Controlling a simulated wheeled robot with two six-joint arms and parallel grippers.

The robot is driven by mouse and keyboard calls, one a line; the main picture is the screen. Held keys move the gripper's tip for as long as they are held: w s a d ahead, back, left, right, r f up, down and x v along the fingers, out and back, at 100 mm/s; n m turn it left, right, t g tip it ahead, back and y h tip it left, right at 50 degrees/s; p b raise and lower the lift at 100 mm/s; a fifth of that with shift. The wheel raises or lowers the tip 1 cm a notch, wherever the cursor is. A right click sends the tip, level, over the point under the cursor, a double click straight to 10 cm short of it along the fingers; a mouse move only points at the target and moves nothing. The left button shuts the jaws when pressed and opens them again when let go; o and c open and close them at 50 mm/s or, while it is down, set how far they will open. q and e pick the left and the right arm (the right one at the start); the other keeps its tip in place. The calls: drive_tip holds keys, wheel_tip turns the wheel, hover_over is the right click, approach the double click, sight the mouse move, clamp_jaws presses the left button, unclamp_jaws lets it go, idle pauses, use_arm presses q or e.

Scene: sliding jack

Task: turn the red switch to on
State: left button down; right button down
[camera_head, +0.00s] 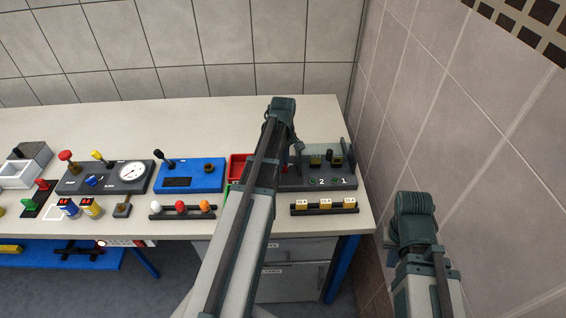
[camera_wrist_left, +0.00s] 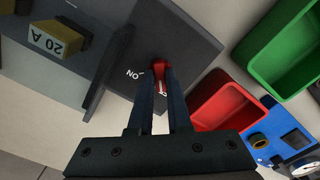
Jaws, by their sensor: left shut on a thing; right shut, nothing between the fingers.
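The red switch (camera_wrist_left: 158,69) shows in the left wrist view on a dark panel (camera_wrist_left: 185,40), beside a white "ON" label at its left. My left gripper (camera_wrist_left: 159,76) is shut on the red switch, a finger at each side of it. The fingers hide much of the switch, so its exact setting is hard to read. My right gripper (camera_head: 387,240) is shut and empty, off the table by the right wall.
A yellow fuse block (camera_wrist_left: 57,38) marked 20 A stands near the left gripper. A red bin (camera_wrist_left: 222,98) and a green bin (camera_wrist_left: 280,50) are beside the panel. A rack of yellow blocks (camera_head: 324,208) lies in front. A blue box (camera_head: 190,175) is further left.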

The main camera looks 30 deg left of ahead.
use_arm(q)
drive_tip(key=m, duration=0.8)
drive_tip(key=shift+m, duration=0.4)
drive_tip(key=m, duration=0.4)
drive_tip(key=shift+m, duration=1.9)
drive_tip(key=c, duration=0.9)
unclamp_jaws()
drive_tip(key=shift+o, duration=0.2)
drive_tip(key=shift+r, duration=0.15)
